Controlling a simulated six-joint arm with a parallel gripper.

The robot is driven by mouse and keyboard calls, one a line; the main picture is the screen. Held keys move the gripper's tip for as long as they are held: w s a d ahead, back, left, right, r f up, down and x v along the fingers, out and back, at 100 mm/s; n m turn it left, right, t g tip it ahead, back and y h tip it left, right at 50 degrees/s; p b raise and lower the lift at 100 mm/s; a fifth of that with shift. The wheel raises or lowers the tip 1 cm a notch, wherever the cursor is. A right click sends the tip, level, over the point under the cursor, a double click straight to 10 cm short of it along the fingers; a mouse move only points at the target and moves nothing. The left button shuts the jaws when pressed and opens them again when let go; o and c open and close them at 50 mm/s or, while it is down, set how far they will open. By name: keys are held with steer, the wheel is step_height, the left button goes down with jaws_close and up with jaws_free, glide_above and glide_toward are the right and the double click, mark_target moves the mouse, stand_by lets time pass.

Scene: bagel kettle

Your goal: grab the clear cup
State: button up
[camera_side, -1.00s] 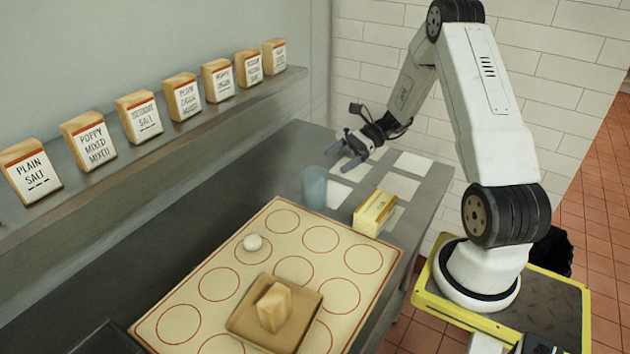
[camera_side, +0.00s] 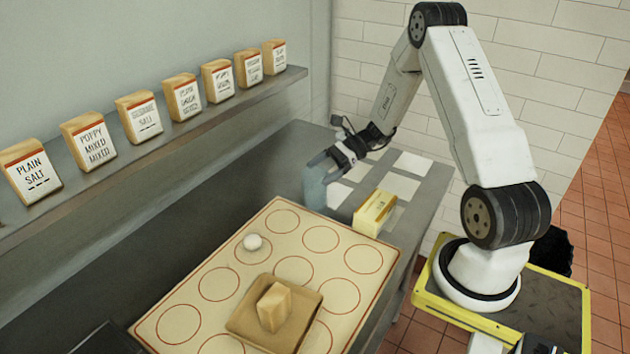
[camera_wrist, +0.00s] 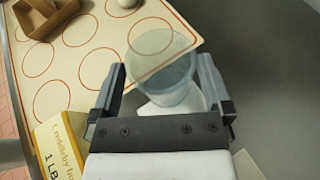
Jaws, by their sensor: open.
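The clear cup (camera_side: 315,190) is a translucent bluish cup standing on the grey counter, just past the far corner of the circle-marked mat. In the wrist view the clear cup (camera_wrist: 163,62) lies ahead of and partly between the fingers. My gripper (camera_side: 325,164) is open at the cup's upper part, with its fingers in front of or around the rim. In the wrist view my gripper (camera_wrist: 162,75) has one finger on each side of the cup, with gaps showing. Whether either finger touches it cannot be told.
A yellow butter box (camera_side: 374,212) stands close to the right of the cup. The cream mat (camera_side: 215,258) bears a white ball (camera_side: 252,242) and a brown tray (camera_side: 246,333) with a tan block. White squares (camera_side: 412,163) lie behind. A shelf (camera_side: 180,137) of labelled boxes runs along the wall.

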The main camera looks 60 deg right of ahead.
steer(key=shift+x, duration=1.25)
jaws_close()
